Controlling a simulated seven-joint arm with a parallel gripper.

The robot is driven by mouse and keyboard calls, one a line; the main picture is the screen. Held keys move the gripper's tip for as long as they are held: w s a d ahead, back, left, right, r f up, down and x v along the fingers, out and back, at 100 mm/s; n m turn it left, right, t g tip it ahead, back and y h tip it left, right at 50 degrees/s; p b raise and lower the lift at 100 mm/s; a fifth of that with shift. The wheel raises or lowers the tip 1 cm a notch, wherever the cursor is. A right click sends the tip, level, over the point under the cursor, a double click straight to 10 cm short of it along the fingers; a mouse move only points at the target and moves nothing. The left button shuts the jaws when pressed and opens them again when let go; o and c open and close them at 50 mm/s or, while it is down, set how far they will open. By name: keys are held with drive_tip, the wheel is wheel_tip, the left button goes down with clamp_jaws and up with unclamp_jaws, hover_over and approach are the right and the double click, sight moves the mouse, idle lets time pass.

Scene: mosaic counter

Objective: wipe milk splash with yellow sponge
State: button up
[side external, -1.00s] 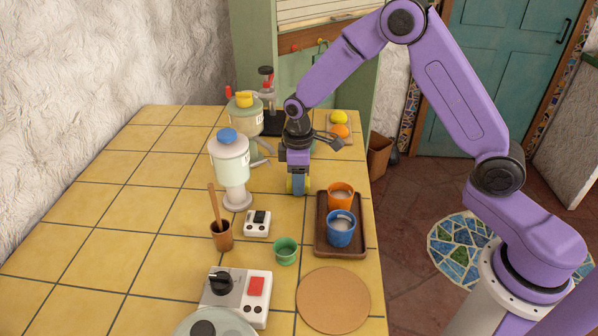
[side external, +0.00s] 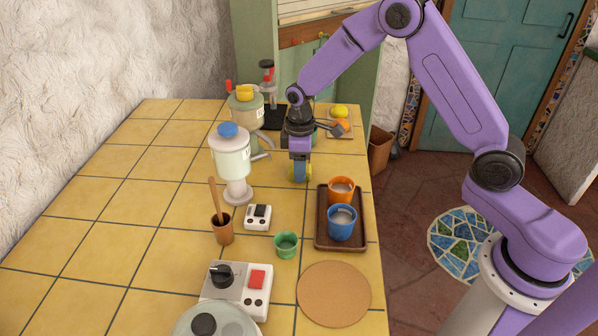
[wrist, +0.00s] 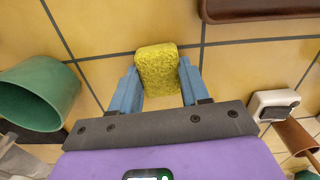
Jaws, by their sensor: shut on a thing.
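My gripper (side external: 300,172) is shut on the yellow sponge, low over the tiled counter behind the brown tray. In the wrist view, the sponge (wrist: 157,68) sits between the two blue fingers of my gripper (wrist: 158,88). In the side view only small yellow edges of the sponge show beside the fingers. I cannot tell whether the sponge touches the tiles. I cannot make out the milk splash in either view; it may be hidden under the sponge or gripper.
A brown tray (side external: 322,238) holds an orange cup (side external: 341,190) and a blue cup (side external: 342,225), right of the gripper. A blue-lidded grinder (side external: 231,160) stands to the left. A green grinder (side external: 245,112) stands behind. The counter's left side is clear.

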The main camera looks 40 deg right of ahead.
drive_tip(key=shift+w+d+r, duration=0.1)
drive_tip(key=shift+w+d, duration=0.7)
drive_tip(key=shift+w, duration=0.05)
drive_tip(key=shift+s+r, duration=0.1)
drive_tip(key=shift+r, duration=3.9)
